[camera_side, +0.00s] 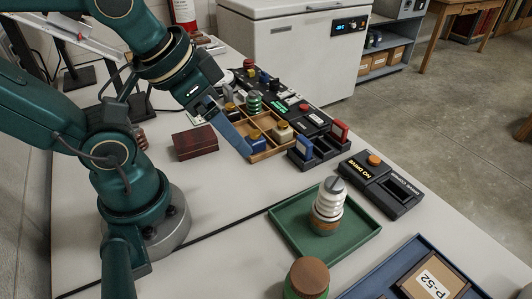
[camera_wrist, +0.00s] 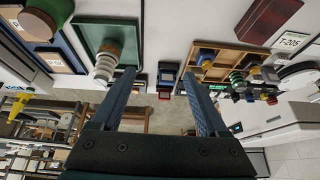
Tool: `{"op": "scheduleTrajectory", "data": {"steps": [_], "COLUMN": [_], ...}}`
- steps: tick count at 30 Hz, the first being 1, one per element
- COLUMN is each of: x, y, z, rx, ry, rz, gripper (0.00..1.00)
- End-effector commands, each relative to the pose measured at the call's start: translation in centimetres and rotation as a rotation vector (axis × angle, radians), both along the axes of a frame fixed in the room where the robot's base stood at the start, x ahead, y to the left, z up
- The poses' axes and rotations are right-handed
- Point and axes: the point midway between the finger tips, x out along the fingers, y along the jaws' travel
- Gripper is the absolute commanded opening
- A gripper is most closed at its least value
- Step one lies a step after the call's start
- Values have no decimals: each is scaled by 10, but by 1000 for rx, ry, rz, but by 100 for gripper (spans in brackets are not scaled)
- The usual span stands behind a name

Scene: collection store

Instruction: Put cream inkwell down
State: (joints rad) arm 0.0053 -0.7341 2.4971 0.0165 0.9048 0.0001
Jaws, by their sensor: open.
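The cream inkwell (camera_side: 283,132), with a yellowish-brown lid, stands upright in a right-hand compartment of the wooden divided tray (camera_side: 266,156). A blue inkwell (camera_side: 257,141) with a similar lid stands in the compartment to its left. My gripper (camera_side: 249,154) is open, its blue fingers in front of the tray's left side in the side view. In the wrist view my gripper (camera_wrist: 160,76) shows spread fingers with nothing between them. The wooden tray (camera_wrist: 232,47) is there at upper right; I cannot pick out the cream inkwell surely.
A dark red box (camera_side: 195,143) lies left of the wooden tray. A green tray (camera_side: 284,232) holds a white ribbed insulator (camera_side: 329,205). A black block with an orange button (camera_side: 374,160) and a slotted stand with red and blue pieces (camera_side: 305,150) are to the right.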

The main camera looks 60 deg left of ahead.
Motion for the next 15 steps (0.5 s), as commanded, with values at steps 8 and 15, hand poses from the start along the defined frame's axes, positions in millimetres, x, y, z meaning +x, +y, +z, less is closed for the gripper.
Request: {"op": "scheduleTrajectory", "data": {"steps": [8, 15], "x": [1, 0], "y": [-2, -2], "z": [3, 3], "rx": [-19, -11], "ry": [-20, -15], "rz": [10, -3], "gripper": [85, 85]}}
